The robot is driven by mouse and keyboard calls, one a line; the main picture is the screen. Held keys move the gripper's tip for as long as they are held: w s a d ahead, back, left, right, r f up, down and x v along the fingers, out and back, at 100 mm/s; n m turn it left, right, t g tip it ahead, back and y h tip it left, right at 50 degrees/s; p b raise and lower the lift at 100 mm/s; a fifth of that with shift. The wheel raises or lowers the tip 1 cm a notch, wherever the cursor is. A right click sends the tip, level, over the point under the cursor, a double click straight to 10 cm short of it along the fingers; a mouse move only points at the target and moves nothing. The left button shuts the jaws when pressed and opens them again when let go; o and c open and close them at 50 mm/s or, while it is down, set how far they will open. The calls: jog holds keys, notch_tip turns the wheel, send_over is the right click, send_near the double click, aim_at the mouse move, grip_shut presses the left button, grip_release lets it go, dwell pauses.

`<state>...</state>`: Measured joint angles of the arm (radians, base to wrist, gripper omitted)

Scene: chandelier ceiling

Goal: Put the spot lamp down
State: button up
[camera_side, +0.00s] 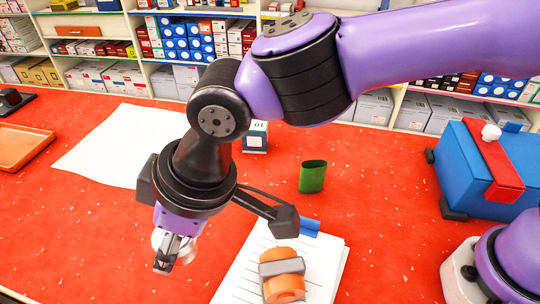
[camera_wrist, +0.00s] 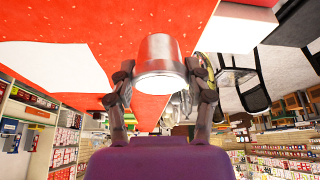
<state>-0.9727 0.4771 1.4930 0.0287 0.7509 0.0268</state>
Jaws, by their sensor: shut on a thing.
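The spot lamp is a silvery, slightly tapered cylinder with a bright white round face (camera_wrist: 161,86). In the wrist view it sits between the two dark fingers of my gripper (camera_wrist: 161,80), which is shut on it. In the side view my gripper (camera_side: 170,252) points down at the lower left, over the red tabletop (camera_side: 90,240). Only a small pale, shiny part of the lamp (camera_side: 187,249) shows there, mostly hidden behind the fingers. I cannot tell whether the lamp touches the table.
A lined paper (camera_side: 238,285) bears an orange and grey object (camera_side: 283,284) right of my gripper. A green cup (camera_side: 313,178), a small box (camera_side: 255,138) and a blue toolbox (camera_side: 472,165) stand farther back. A white sheet (camera_side: 105,148) and orange tray (camera_side: 20,148) lie left. The front left is bare.

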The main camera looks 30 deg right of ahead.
jog(key=w+d+m+t+h, duration=0.1)
jog(key=d+m+h, duration=0.2)
jog(key=d+m, duration=0.95)
jog(key=w+d+m+h, duration=0.2)
jog(key=d+m+h, duration=0.3)
jog(key=d, duration=1.4)
jog(key=shift+m+y, duration=0.5)
jog(key=shift+m, duration=0.05)
jog(key=w+d+f, duration=0.1)
jog(key=d+f, duration=0.1)
jog(key=d, duration=0.1)
jog(key=w+d+f, duration=0.1)
jog(key=d+f, duration=0.1)
jog(key=d, duration=0.2)
jog(key=d+f, duration=0.2)
jog(key=d, duration=0.1)
jog(key=shift+w+d, duration=0.4)
jog(key=shift+w+d+f, duration=0.1)
jog(key=shift+d+f, duration=0.1)
jog(key=shift+d, duration=0.05)
jog(key=shift+d+f, duration=0.1)
jog(key=shift+f, duration=1.95)
jog(key=shift+f, duration=0.1)
jog(key=o, duration=1.2)
jog(key=shift+w, duration=0.1)
